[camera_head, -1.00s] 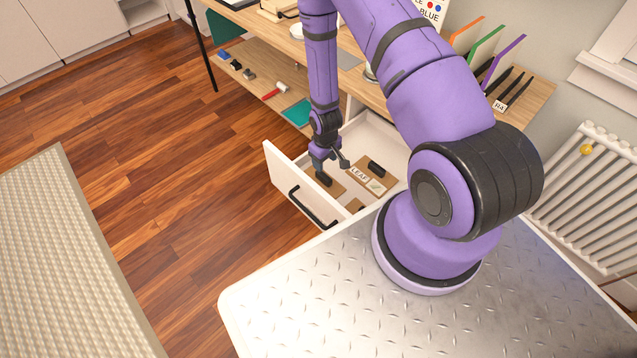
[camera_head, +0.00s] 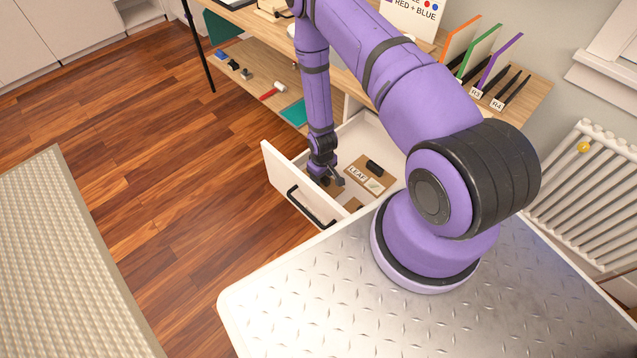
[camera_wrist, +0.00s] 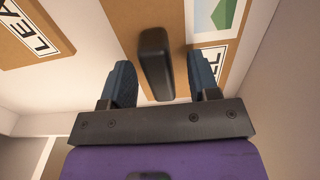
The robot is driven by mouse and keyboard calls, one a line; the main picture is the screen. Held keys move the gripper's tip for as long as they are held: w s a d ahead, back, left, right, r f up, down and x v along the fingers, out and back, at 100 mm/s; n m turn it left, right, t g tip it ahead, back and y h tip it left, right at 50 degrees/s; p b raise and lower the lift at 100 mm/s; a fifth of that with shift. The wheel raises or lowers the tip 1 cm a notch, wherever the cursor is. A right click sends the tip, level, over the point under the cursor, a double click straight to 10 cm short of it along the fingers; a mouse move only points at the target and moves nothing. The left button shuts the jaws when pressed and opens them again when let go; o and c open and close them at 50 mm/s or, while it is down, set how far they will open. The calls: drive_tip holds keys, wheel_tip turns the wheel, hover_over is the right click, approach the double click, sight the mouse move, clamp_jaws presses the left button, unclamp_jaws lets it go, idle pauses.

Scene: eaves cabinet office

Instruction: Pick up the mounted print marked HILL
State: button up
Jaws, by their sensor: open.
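A brown mounted print (camera_wrist: 165,20) lies under my gripper (camera_wrist: 162,76) in the open drawer. It has a green and blue picture, an upright black grip block (camera_wrist: 154,62) and a white label (camera_wrist: 212,58). The label is partly covered by a finger; its visible end looks like "LL". My gripper, also low in the drawer in the head view (camera_head: 326,180), is open. Its two fingers stand on either side of the black block, with gaps on both sides. Little of this print shows in the head view.
The print marked LEAF (camera_wrist: 32,32) lies beside it; it also shows in the head view (camera_head: 357,174) with its own black block. The drawer front (camera_head: 283,190) and side walls close in the space. A desk (camera_head: 262,50) stands behind.

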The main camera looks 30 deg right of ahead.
clamp_jaws()
